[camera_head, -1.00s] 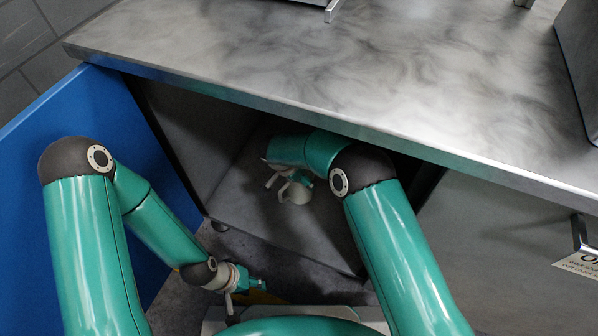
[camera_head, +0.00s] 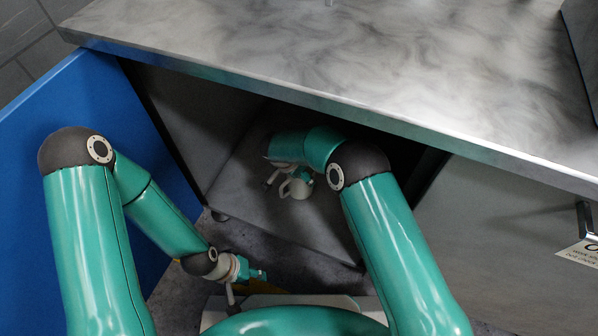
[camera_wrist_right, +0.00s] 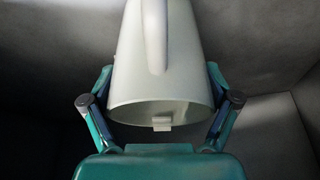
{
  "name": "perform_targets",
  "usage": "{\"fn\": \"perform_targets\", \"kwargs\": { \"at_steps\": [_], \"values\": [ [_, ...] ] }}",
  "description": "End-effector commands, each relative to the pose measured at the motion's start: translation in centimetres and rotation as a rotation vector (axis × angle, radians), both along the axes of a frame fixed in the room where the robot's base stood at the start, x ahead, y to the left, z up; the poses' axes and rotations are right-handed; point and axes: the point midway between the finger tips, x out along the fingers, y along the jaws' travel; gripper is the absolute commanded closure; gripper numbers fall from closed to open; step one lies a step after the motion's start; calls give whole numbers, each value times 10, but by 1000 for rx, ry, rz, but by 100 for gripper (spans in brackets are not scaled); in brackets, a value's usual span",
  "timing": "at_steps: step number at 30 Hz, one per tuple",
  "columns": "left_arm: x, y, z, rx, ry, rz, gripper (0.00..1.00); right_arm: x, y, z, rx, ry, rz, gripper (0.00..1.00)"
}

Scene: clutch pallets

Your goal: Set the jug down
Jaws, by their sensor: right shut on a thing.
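A pale grey-white jug (camera_head: 301,187) is inside the open cabinet, over its floor. In the right wrist view the jug (camera_wrist_right: 160,75) fills the middle, with its handle side up and its wide round end toward the palm. My right gripper (camera_head: 283,181) reaches into the cabinet and is shut on the jug, one finger on each side. Whether the jug's far end touches the cabinet floor (camera_head: 290,225) cannot be told. My left gripper (camera_head: 247,285) hangs low outside the cabinet, away from the jug; its finger gap is unclear.
The grey marbled worktop (camera_head: 340,60) overhangs the cabinet opening, close above my right arm. The blue door (camera_head: 40,115) stands open at left beside my left arm. A grey panel (camera_head: 500,225) closes off the right. Bare cabinet floor shows in front of the jug.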

Motion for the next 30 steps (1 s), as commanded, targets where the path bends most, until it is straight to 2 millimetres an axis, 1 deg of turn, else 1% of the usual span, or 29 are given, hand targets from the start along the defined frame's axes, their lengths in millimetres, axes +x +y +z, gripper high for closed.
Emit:
{"fn": "perform_targets", "kwargs": {
  "at_steps": [14, 15, 16, 17, 26, 30],
  "values": [
    [0, 0, 0, 0, 0, 0, 60, 0, -1, -9, 0, 0, -1, 56],
    [0, 0, 0, 0, 0, 0, 60, 0, -1, -9, 0, 0, -1, 8],
    [0, 0, 0, 0, 0, 0, 60, 0, -1, -9, 1, -1, -2, 3],
    [0, 0, 0, 0, 0, 0, 60, 0, -1, -9, 1, -1, -2, 0],
    [0, 0, 0, 0, 0, 0, 60, 0, -1, -9, 0, 0, -2, 0],
    [0, 0, 1, 0, 0, 0, 60, -1, 1, -4, 0, -2, -1, 0]
  ]
}}
